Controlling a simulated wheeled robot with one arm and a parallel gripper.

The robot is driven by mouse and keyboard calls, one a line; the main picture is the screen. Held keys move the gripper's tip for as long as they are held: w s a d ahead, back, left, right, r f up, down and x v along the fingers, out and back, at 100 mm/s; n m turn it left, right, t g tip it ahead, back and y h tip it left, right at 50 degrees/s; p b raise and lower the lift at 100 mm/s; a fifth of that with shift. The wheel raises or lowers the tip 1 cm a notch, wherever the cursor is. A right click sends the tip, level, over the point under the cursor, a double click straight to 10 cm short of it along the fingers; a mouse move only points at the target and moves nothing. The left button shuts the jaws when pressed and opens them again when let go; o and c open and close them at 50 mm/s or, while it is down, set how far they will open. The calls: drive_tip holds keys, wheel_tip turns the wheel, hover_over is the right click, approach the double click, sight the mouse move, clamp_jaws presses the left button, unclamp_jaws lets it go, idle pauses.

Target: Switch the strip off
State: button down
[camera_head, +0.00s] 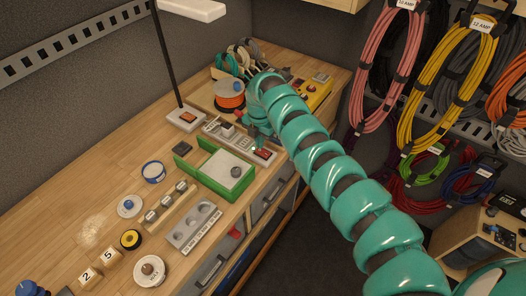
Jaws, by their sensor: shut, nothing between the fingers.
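The switch's rocker position is too small to tell. My gripper (255,147) is over the strip, just left of the red switch, pointing down. It is shut and empty. My teal arm hides part of the bench behind it. I cannot tell whether the fingertips touch the strip.
A green-walled tray (183,154) stands next to the strip's near side. A lamp base with an orange switch (187,118) and an orange spool (230,97) are behind. A yellow box (318,90) stands farther right. Coiled cords (375,70) hang at right.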

drive_tip(key=shift+f+b, duration=0.7)
drive_tip(key=shift+f, duration=0.25)
idle(0.5)
drive_tip(key=shift+r, duration=0.15)
drive_tip(key=shift+r+p, duration=0.55)
drive_tip(key=shift+r, duration=2.85)
